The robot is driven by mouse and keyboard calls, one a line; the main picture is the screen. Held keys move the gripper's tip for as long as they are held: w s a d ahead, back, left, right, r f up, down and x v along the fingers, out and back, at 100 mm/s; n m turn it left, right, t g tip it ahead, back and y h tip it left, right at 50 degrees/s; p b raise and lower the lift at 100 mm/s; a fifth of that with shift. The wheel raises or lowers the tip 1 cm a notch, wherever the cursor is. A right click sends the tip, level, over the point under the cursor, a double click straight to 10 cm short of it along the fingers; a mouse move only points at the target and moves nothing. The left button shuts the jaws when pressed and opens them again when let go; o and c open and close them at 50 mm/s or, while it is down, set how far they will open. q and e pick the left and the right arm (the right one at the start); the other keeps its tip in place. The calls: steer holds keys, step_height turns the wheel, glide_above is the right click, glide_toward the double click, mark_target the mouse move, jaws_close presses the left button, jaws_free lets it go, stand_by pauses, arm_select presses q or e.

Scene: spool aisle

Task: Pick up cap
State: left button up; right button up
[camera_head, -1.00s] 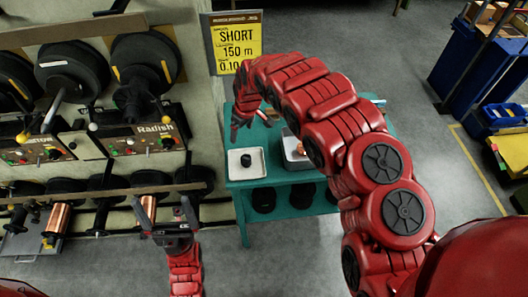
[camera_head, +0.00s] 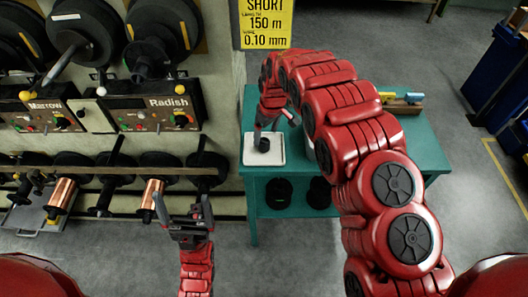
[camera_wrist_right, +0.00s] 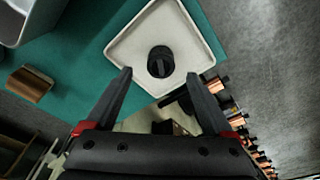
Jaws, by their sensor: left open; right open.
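The cap (camera_head: 264,146) is a small black round piece on a white square tray (camera_head: 276,160) on the teal table. In the right wrist view the cap (camera_wrist_right: 160,62) sits near the middle of the white tray (camera_wrist_right: 190,18). My right gripper (camera_head: 272,122) is above the tray, close to the cap; its two fingers (camera_wrist_right: 158,84) are open with the cap beyond and between their tips. I cannot tell whether they touch it. My left gripper (camera_head: 182,212) is open and empty, low in front of the spool rack.
The teal table (camera_head: 410,146) has a grey bin (camera_wrist_right: 20,18) beside the tray, mostly hidden by my right arm in the head view. The spool rack (camera_head: 110,172) with copper spools stands at left. A yellow sign (camera_head: 263,22) stands behind.

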mark_target(264, 142)
steer(key=shift+w+a+f+p, duration=0.1)
steer(key=shift+a+f+p, duration=0.05)
steer(key=shift+f+p, duration=0.75)
steer(key=shift+a+f+p, duration=0.15)
steer(key=shift+f+p, duration=0.45)
steer(key=shift+f, duration=0.5)
steer(key=shift+w+f, duration=0.1)
steer(key=shift+f, duration=0.65)
steer(key=shift+c, duration=0.2)
jaws_close()
